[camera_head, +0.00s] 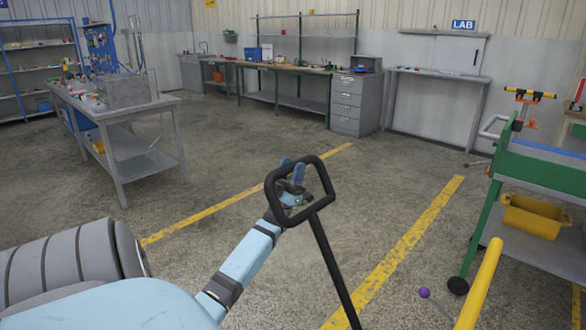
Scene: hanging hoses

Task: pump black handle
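The black handle (329,259) is a closed loop on a long black shaft that rises from the bottom edge, slightly right of centre. My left gripper (292,168) is at the loop, with its blue fingers by the upper bar and its wrist showing through the loop's opening. The two fingertips show slightly apart. I cannot tell whether they are closed on the bar or only beside or behind it. My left arm reaches up to it from the lower left. The lower end of the shaft is outside the view. My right gripper is not in view.
Yellow floor lines (398,256) run either side of the handle. A green cart (540,170) with a yellow bin (533,216) stands at right, near a yellow bar (480,285). A metal workbench (125,150) stands at left. Grey drawers (356,103) and benches line the back wall. The middle floor is clear.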

